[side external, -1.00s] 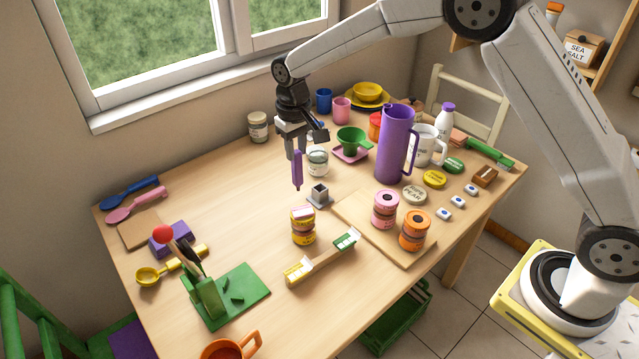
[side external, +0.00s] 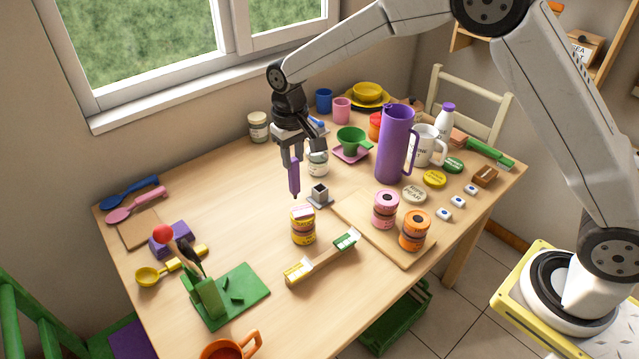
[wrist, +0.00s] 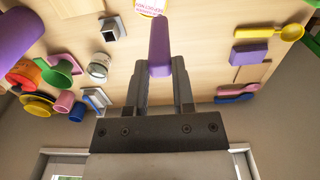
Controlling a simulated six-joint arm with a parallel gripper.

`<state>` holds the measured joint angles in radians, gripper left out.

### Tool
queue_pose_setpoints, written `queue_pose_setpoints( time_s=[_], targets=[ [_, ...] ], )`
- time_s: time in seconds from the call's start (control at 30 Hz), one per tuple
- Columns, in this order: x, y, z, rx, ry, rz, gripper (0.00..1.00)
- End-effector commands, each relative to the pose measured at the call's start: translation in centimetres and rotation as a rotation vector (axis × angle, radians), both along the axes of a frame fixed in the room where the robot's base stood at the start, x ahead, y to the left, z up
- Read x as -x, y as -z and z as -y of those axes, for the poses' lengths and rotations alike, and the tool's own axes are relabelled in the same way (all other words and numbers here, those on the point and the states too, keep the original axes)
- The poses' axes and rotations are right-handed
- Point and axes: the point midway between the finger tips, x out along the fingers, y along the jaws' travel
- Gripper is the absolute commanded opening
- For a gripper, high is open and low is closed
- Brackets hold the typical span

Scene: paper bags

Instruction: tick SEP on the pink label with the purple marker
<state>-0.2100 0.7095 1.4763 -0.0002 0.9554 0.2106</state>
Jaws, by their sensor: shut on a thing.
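My gripper (side external: 291,156) is shut on the purple marker (side external: 294,178), which points tip down. In the wrist view the marker (wrist: 159,45) stands between the two fingers (wrist: 161,82). The pink label (side external: 302,212) lies on top of a yellow-banded round stack on the table. The marker tip is close above the label's back left side, and seems apart from it. In the wrist view the label (wrist: 150,6) is cut by the top edge, with small red print; I cannot pick out SEP surely.
A small grey square holder (side external: 319,194) stands just right of the stack.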

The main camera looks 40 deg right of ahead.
Motion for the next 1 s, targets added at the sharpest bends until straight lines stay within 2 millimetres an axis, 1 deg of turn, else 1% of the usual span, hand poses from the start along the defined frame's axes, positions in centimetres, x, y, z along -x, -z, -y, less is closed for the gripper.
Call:
queue_pose_setpoints(
  time_s=[0.3,0.5,0.7,1.0],
  targets=[
    [0.0,2.4,0.0,0.000,0.000,-0.002,0.00],
    [0.0,3.4,0.0,0.000,0.000,-0.001,0.00],
    [0.0,3.7,0.0,0.000,0.000,0.000,0.00],
    [0.0,3.7,0.0,0.000,0.000,0.000,0.00]
  ],
)
